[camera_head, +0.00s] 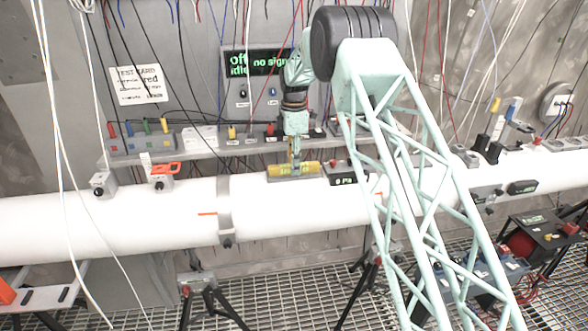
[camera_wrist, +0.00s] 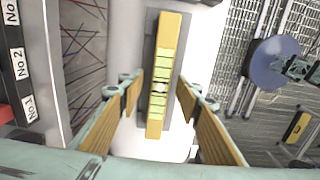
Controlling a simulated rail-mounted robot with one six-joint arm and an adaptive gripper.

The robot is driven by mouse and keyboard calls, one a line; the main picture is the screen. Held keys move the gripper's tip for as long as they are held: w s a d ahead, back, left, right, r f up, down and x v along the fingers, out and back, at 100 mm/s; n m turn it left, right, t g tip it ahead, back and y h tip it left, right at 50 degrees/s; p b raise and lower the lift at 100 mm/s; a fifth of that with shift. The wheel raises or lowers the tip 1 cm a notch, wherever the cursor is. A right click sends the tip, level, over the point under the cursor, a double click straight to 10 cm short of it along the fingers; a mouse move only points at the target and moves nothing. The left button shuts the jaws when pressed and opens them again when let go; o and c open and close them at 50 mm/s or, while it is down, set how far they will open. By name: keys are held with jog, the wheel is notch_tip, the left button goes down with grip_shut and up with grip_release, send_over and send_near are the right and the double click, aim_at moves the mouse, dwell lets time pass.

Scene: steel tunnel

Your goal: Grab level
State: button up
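The level (camera_head: 286,170) is a yellow bar on top of the large white pipe (camera_head: 120,212), right of a metal clamp band. In the wrist view the level (camera_wrist: 157,88) stands lengthwise up the picture, with pale green segments and a small round dark-and-white spot in its middle. It rests on a dark grey holder (camera_wrist: 147,60). My gripper (camera_head: 294,163) points down just over the level. In the wrist view my gripper (camera_wrist: 159,98) is open, one wood-coloured finger pad on each side of the level, with a gap on both sides.
A black readout box (camera_head: 345,173) sits on the pipe right of the level. An orange-handled device (camera_head: 165,170) is clamped on the pipe at left. A shelf (camera_head: 205,148) with small coloured items runs behind the pipe. Cables hang in front of the wall, and tripods stand on the grating below.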

jog(key=shift+f, duration=0.3)
dwell(0.4)
grip_shut()
